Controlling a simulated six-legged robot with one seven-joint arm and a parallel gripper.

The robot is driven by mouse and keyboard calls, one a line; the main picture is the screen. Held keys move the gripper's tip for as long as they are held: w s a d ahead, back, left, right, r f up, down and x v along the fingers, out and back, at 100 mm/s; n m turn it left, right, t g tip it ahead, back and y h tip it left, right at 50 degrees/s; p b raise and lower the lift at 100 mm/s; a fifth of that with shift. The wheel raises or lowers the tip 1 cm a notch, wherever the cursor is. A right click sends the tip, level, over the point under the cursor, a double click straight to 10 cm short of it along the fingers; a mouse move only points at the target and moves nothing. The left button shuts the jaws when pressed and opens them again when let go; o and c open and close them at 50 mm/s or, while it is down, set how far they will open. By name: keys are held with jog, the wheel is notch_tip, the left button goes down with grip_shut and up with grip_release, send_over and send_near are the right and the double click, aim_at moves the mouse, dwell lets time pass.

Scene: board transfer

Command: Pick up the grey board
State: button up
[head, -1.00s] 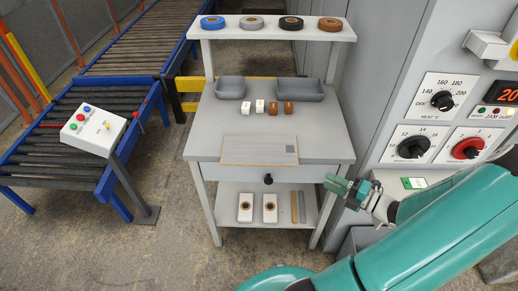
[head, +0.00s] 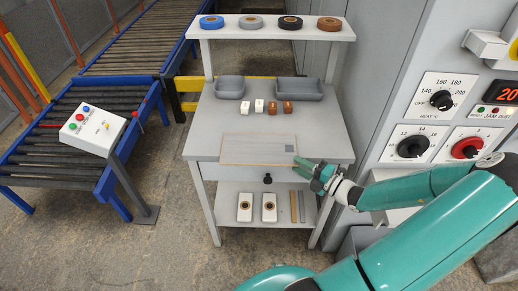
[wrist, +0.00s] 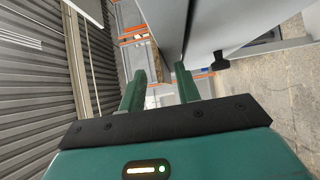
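The grey board (head: 250,150) is a thin flat rectangle with a brown edge and a darker square near its right end. It lies flat near the front of the grey workbench top (head: 215,115). My gripper (head: 298,168) is at the bench's front right, close to the board's front right corner in the head view. In the wrist view my gripper (wrist: 160,82) shows two green fingers apart, with a gap between them. I cannot tell whether either finger touches the board.
Two grey bins (head: 230,88) (head: 299,90) and small white and brown blocks stand behind the board. Tape rolls (head: 250,22) sit on the upper shelf. A drawer knob (head: 267,178) sticks out below the top. A control panel (head: 440,120) stands right, a roller conveyor (head: 60,150) left.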

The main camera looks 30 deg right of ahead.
jog(key=shift+x, duration=0.8)
grip_shut()
